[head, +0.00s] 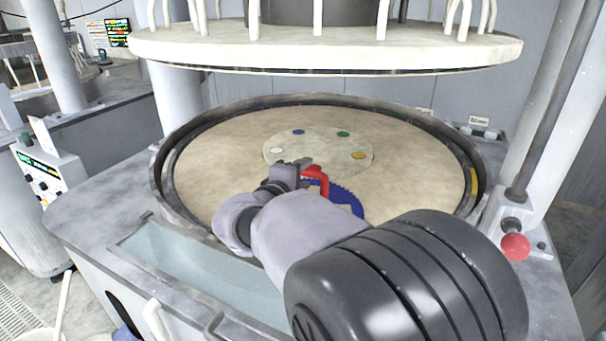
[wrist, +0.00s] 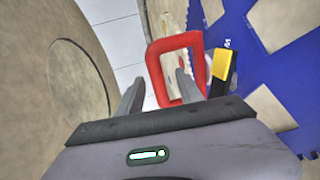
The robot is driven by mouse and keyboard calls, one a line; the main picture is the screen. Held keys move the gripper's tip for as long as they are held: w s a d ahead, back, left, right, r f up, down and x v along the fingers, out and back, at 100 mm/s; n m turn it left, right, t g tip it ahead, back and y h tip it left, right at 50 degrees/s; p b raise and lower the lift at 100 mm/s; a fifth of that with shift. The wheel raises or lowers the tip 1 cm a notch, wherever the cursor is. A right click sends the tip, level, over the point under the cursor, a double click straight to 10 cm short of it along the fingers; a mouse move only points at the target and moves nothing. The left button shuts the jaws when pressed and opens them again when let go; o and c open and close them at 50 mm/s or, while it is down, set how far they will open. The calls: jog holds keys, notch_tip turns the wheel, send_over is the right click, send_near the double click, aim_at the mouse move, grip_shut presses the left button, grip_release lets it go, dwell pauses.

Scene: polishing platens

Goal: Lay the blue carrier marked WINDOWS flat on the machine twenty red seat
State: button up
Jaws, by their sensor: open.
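The blue carrier (head: 346,203) shows on the beige platen's near side, partly hidden behind my arm. In the wrist view its blue plate (wrist: 262,65) has several cut-outs, and white lettering is only partly visible. A red loop handle (head: 322,178) stands by it; in the wrist view the handle (wrist: 155,70) is at my fingers. My gripper (wrist: 160,78) is open, its fingers apart, the right one overlapping the loop's opening. The platen's centre disc (head: 318,150) carries blue, green, orange and white spots. I cannot make out a red seat in the head view; my gripper covers part of the disc.
A dark raised rim (head: 168,180) rings the platen. A white upper plate (head: 330,50) hangs above it. A column with a red knob (head: 515,246) stands at right. A yellow and black piece (wrist: 221,66) is close beside my right finger. The platen's right side is clear.

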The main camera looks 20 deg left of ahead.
jog(key=d+p+v, duration=0.1)
jog(key=p+v, duration=0.2)
jog(key=v, duration=1.4)
jog(key=s+d+f+m+g+h, duration=0.15)
jog(key=d+m+g, duration=0.3)
jog(key=d, duration=0.85)
jog(key=d+f+m+g+h, duration=0.25)
jog(key=d+m, duration=0.25)
jog(key=d, duration=0.8)
jog(key=s+d+f+m+g+y, duration=0.1)
jog(key=s+d+m+y, duration=0.4)
jog(key=s+m, duration=0.7)
jog(key=shift+s+d+f+g+y, duration=0.15)
jog(key=shift+s+g+y, duration=0.7)
jog(key=shift+s, duration=0.35)
